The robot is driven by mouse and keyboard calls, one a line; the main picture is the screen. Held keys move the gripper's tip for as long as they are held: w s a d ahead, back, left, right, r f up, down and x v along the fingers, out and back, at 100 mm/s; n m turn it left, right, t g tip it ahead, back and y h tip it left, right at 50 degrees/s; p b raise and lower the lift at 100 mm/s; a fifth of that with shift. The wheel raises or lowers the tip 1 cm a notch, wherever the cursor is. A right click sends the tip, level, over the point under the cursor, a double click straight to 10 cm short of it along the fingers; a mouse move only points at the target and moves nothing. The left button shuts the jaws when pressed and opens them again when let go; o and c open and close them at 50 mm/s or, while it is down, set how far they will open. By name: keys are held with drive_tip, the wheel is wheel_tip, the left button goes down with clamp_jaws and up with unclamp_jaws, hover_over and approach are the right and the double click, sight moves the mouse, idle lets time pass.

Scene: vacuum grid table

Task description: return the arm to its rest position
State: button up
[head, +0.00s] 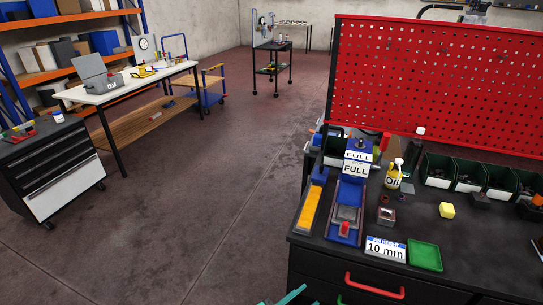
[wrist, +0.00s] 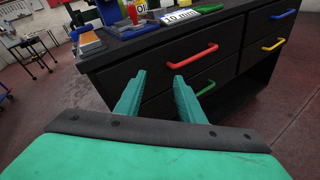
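My gripper (wrist: 158,93) shows in the wrist view with two teal fingers spread apart and nothing between them. It is in front of the dark workbench (wrist: 112,64), pointing towards its drawers and apart from them. In the head view only a small teal part of my gripper (head: 292,296) shows at the bottom edge, left of the workbench (head: 480,255). The rest of the arm is out of view there.
The bench front has a red handle (head: 375,286), with green, blue and yellow ones in the wrist view. Open floor (head: 215,190) lies to the left.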

drive_tip(key=s+a+f+m+t+y, duration=0.1)
drive_tip(key=s+a+f+m+y, duration=0.35)
drive_tip(key=s, duration=0.25)
drive_tip(key=s+a+f+m+t+y, duration=0.1)
drive_tip(key=s+a+f+m+y, duration=0.25)
drive_tip(key=s+f+y, duration=0.35)
drive_tip(key=s+r+m+t, duration=0.1)
drive_tip(key=s+r+m, duration=0.5)
drive_tip(key=s+m, duration=0.1)
drive_tip(key=s+a+r+m+t, duration=0.1)
drive_tip(key=s+r+m, duration=0.5)
drive_tip(key=s, duration=0.4)
drive_tip(key=shift+a+r+m+t, duration=0.2)
drive_tip(key=shift+r+m+t, duration=0.2)
drive_tip(key=shift+m, duration=0.3)
